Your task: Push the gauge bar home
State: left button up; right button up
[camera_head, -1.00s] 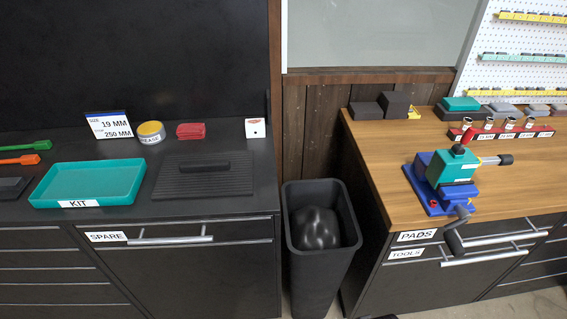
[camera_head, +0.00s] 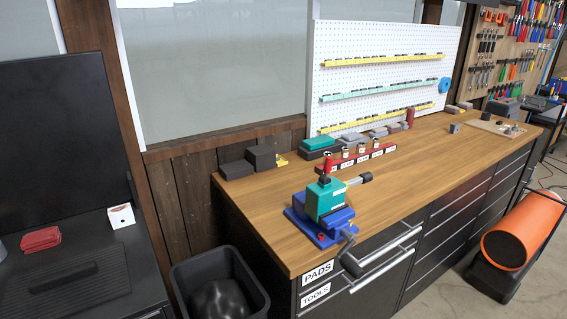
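On the wooden bench stands a blue vise (camera_head: 322,232) with a teal block (camera_head: 323,198) in its jaws. A red piece (camera_head: 327,166) stands up from the top of the block. The vise's dark crank handle (camera_head: 351,262) hangs over the bench's front edge. Neither of my grippers is in view.
A red socket rail (camera_head: 355,161) and dark blocks (camera_head: 261,158) lie behind the vise. A black bin (camera_head: 258,292) stands left of the wooden bench (camera_head: 420,165). The bench right of the vise is largely clear.

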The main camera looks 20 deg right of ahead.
aim_at(365, 177)
jog(key=z, duration=1.25)
jog(key=u, duration=0.35)
jog(key=i+l+u, duration=0.15)
jog(key=l+u, duration=0.15)
jog(key=i+l+u, duration=0.1)
jog(key=l+u, duration=0.2)
jog(key=l, duration=0.15)
jog(key=l+u, duration=0.3)
jog(key=i+l, duration=0.05)
